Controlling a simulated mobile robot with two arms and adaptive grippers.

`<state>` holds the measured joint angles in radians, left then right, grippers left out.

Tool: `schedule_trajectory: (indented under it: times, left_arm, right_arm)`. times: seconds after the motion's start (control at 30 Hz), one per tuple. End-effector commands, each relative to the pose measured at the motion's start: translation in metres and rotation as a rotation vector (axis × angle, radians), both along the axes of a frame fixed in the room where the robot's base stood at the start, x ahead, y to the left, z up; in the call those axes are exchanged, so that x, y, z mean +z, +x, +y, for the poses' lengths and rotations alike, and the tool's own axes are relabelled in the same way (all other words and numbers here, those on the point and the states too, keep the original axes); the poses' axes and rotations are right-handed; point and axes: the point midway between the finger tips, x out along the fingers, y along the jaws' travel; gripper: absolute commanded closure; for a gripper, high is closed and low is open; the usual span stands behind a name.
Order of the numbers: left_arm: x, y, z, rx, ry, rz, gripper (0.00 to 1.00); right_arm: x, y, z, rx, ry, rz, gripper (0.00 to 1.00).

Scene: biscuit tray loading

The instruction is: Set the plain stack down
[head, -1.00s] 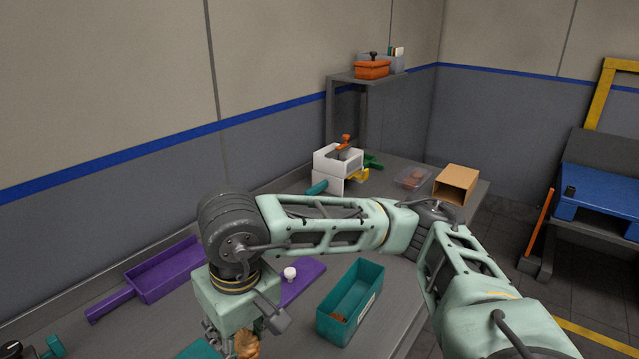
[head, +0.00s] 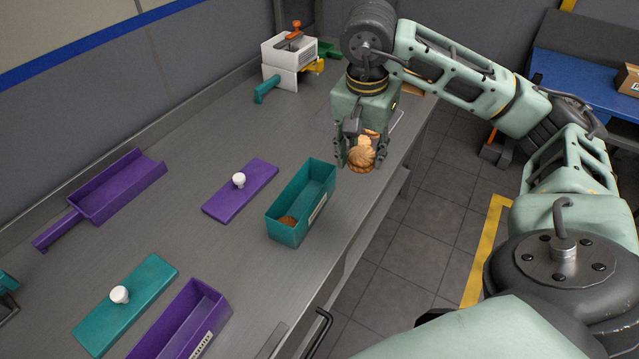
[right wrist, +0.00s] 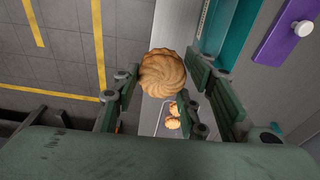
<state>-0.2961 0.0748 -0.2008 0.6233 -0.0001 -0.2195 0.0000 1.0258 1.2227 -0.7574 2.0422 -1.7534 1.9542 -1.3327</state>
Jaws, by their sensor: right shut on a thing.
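My right gripper (head: 358,160) is shut on a stack of golden, ridged biscuits (head: 362,153), which I take as the plain stack. It holds the stack in the air near the table's front edge, beyond the teal bin. In the right wrist view the top biscuit (right wrist: 163,75) shows a swirled face between the two fingers (right wrist: 157,88). A clear tray with biscuits (right wrist: 172,122) lies below, partly hidden by the gripper. My left gripper is not in view.
A teal bin (head: 313,187) with something brown inside stands near the front edge. A purple lid (head: 245,190), teal lid (head: 130,305), purple bin (head: 215,317) and purple scoop tray (head: 125,187) lie leftward. A white device (head: 291,58) stands behind.

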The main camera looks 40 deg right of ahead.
Motion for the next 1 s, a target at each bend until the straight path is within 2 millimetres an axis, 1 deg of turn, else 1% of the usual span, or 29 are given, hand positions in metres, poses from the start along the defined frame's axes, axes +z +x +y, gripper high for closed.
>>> schedule_trajectory:
  times: [0.13, 0.4, 0.5, 0.6, 0.67, 0.9, 1.0]
  left_arm:
    - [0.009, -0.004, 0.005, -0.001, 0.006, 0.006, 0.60]
    - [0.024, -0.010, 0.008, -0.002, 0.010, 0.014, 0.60]
    - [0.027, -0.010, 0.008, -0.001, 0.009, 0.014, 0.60]
    - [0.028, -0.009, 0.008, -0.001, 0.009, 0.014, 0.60]
    - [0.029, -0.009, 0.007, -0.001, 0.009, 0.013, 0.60]
    - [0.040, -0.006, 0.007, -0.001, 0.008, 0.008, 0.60]
    - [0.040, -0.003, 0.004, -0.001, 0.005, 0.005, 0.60]
  right_arm:
    - [-0.013, 0.024, 0.012, 0.000, 0.004, 0.003, 0.70]
    - [-0.050, 0.080, 0.036, 0.000, 0.003, 0.004, 0.70]
    - [-0.059, 0.093, 0.042, 0.001, 0.004, 0.002, 0.70]
    - [-0.065, 0.101, 0.044, 0.000, 0.000, 0.001, 0.70]
    - [-0.068, 0.102, 0.045, 0.001, 0.000, 0.002, 0.70]
    - [-0.100, 0.102, 0.045, 0.002, 0.001, 0.003, 0.70]
    - [-0.108, 0.102, 0.045, 0.002, 0.000, 0.002, 0.70]
